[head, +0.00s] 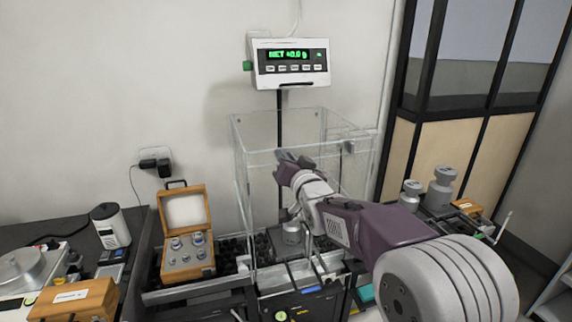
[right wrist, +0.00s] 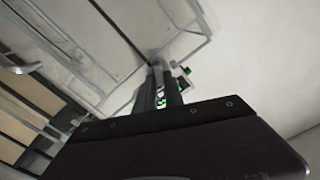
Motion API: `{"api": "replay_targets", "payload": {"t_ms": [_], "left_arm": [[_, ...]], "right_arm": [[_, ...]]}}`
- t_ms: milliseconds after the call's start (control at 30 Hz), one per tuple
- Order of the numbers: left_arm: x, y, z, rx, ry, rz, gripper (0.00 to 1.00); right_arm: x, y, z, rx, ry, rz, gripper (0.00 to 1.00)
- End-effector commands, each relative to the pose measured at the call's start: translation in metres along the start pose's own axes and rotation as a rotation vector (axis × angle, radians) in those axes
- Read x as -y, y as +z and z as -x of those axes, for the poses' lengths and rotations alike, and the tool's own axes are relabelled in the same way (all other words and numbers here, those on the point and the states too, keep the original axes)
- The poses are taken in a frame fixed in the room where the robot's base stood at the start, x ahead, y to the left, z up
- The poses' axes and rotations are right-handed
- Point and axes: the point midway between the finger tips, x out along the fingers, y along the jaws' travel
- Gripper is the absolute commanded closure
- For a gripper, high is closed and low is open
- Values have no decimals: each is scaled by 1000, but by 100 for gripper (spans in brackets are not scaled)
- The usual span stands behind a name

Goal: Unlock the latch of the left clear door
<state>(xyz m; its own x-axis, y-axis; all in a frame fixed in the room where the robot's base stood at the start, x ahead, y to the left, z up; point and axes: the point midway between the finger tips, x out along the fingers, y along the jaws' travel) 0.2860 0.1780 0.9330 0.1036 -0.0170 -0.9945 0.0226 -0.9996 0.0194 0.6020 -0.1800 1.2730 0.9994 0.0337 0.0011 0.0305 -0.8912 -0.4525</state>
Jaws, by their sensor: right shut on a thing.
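The clear case (head: 240,180) stands in the middle of the bench, with transparent walls and pale edges. I cannot tell its left door from the other panes, and I cannot make out a latch on it. My right gripper (head: 284,158) is at the front of the case, just below its upper front edge. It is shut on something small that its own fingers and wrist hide. In the right wrist view the dark gripper body (right wrist: 180,145) fills the lower part, with pale framed panes above it. My left gripper is not in view.
A display (head: 290,82) reading 40.0 stands on a post behind the case. A wooden weight box (head: 187,275) is open at its left. Metal weights (head: 440,190) stand at the right. A closed wooden box (head: 75,302) lies front left.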

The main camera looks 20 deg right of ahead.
Motion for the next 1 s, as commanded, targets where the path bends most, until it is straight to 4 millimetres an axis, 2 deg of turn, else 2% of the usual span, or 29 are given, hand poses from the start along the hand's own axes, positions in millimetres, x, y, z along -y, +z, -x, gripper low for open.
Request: {"api": "replay_targets", "payload": {"t_ms": [100, 400, 1000], "left_arm": [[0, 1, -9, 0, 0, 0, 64], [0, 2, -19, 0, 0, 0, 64], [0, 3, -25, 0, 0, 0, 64]], "right_arm": [[-3, 3, 0, 1, 1, -109, 100], [-4, 3, 0, 1, 1, -394, 100], [-7, 4, 0, 2, 2, -915, 100]]}}
